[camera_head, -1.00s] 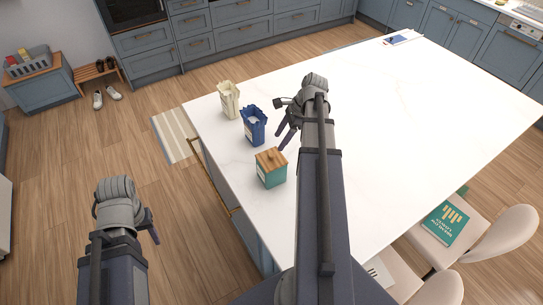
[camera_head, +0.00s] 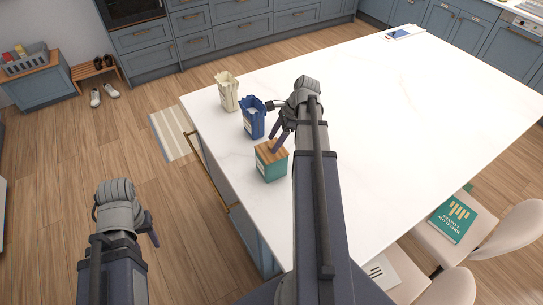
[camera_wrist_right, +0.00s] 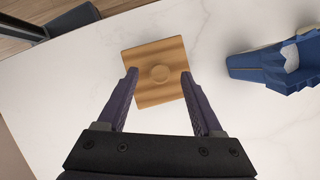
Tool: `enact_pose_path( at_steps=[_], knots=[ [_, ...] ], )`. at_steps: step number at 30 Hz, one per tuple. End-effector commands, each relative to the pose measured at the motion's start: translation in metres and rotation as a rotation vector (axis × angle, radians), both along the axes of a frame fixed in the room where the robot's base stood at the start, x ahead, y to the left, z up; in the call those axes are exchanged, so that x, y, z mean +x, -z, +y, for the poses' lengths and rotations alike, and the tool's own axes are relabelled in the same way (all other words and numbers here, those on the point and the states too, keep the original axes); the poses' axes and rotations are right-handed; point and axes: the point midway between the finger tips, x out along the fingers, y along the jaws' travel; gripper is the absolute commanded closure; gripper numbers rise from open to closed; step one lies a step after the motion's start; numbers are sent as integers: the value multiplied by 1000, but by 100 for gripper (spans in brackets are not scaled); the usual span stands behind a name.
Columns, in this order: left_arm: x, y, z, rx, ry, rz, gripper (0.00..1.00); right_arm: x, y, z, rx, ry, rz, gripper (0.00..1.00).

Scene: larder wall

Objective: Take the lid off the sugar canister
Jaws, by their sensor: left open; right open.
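The sugar canister (camera_head: 272,169) is a teal box with a square wooden lid (camera_head: 266,154). It stands on the white island top near its left edge. I cannot tell whether the fingers touch the lid. My left gripper (camera_head: 151,228) is open and empty, out over the floor left of the island.
A blue open bag (camera_head: 253,118) stands just behind the canister, and also shows at the right of the wrist view (camera_wrist_right: 280,67). A cream open bag (camera_head: 228,92) stands further back. The island top (camera_head: 410,120) is clear to the right. Chairs stand at its near right side.

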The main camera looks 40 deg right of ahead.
Motion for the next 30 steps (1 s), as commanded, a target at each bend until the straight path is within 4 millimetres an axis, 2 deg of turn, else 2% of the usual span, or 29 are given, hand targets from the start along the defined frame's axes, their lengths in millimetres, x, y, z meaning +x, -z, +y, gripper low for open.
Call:
enact_pose_path(
  at_steps=[1,2,10,11,27,30],
  knots=[
    [0,11,0,0,1,0,50,1,11,3,0,-1,0,32],
    [0,12,0,0,2,0,50,1,12,4,0,-1,0,32],
    [0,11,0,1,3,0,50,2,11,5,0,-1,0,32],
    [0,11,0,1,3,0,50,2,11,5,0,-1,0,35],
    [0,11,0,1,2,0,50,2,11,5,0,0,0,95],
    [0,11,0,1,2,0,50,2,11,5,0,0,0,100]
  ],
)
